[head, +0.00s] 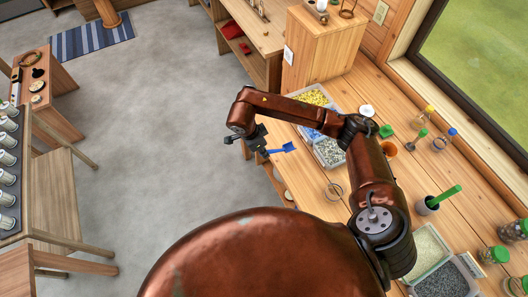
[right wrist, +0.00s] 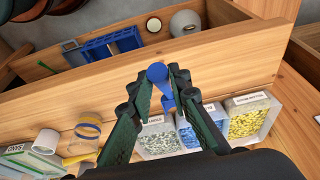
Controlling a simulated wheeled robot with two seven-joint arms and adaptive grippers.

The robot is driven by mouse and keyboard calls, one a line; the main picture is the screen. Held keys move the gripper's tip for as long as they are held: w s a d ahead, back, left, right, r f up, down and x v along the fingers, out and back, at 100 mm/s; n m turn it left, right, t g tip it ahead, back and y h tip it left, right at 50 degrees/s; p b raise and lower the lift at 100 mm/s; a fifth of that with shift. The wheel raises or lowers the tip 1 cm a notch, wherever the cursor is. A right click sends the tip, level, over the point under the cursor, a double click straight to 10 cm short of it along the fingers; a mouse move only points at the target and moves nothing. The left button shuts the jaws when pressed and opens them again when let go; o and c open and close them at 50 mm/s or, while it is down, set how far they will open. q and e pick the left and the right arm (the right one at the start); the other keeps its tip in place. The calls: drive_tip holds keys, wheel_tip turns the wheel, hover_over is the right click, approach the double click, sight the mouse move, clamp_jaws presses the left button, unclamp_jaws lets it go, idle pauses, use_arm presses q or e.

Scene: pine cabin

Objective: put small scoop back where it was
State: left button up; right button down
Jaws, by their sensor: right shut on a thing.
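The small scoop (head: 283,149) is blue. My right gripper (head: 262,150) is shut on it and holds it out past the left edge of the workbench, above the grey floor. In the right wrist view the blue scoop (right wrist: 157,73) sits between the fingertips (right wrist: 163,85), its round end pointing away. Below it in that view are clear bins of grey (right wrist: 150,140), blue (right wrist: 190,133) and yellow (right wrist: 247,123) grains. In the head view these bins stand on the workbench beside my right forearm, the grey bin (head: 330,152) nearest. My left gripper is not in view.
A wooden cabinet (head: 322,52) stands behind the bins. A low compartment in the right wrist view holds a blue rack (right wrist: 110,46). Open floor (head: 160,120) lies left.

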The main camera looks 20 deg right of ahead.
drive_tip(key=f, duration=0.2)
drive_tip(key=w+f, duration=0.1)
drive_tip(key=d+f+p, duration=0.1)
drive_tip(key=f, duration=0.1)
drive_tip(key=shift+w+f, duration=0.3)
drive_tip(key=shift+w, duration=0.1)
drive_tip(key=c, duration=1.8)
unclamp_jaws()
drive_tip(key=b+v, duration=0.1)
drive_tip(key=v, duration=1.1)
drive_tip(key=shift+b, duration=0.35)
